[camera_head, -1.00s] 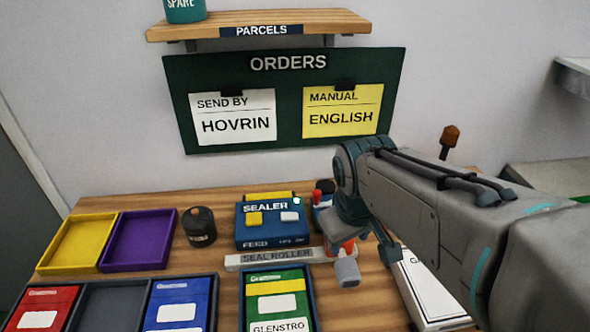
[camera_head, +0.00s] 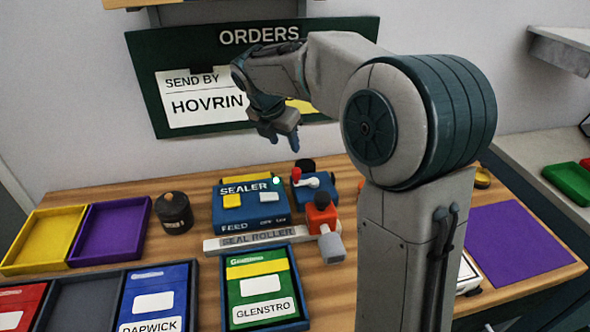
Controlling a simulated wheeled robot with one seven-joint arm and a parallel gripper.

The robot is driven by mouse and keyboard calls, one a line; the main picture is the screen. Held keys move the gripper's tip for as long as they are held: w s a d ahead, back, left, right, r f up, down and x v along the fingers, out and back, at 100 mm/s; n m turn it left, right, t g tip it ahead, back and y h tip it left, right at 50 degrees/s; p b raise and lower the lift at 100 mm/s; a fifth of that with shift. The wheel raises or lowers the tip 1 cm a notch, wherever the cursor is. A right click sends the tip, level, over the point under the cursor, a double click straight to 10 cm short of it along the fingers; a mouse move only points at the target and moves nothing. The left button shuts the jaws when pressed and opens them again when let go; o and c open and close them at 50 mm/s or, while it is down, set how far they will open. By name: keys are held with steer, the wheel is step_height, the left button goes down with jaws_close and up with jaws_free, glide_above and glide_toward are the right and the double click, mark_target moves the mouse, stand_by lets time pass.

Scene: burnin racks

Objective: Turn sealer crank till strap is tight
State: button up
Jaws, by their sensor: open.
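The blue sealer (camera_head: 262,213) stands on the table, with a yellow and a white button on top and the word FEED on its front. Just right of it is a blue block carrying a light grey crank arm (camera_head: 313,182) with a red knob (camera_head: 296,174). I cannot make out a strap. My gripper (camera_head: 278,136) is open and empty, pointing down in the air in front of the orders board, above and behind the sealer in the picture. It is apart from the crank.
A seal roller bar (camera_head: 230,243) lies before the sealer. A red-orange item with a grey end (camera_head: 325,222) stands beside it. A green Glenstro box (camera_head: 262,290), a dark canister (camera_head: 174,212), yellow (camera_head: 45,240) and purple (camera_head: 108,231) trays are near. My arm hides the table's right part.

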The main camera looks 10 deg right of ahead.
mark_target(295, 169)
steer(key=b+x, duration=0.1)
steer(key=x, duration=1.2)
steer(key=shift+f, duration=0.1)
steer(key=c, duration=1)
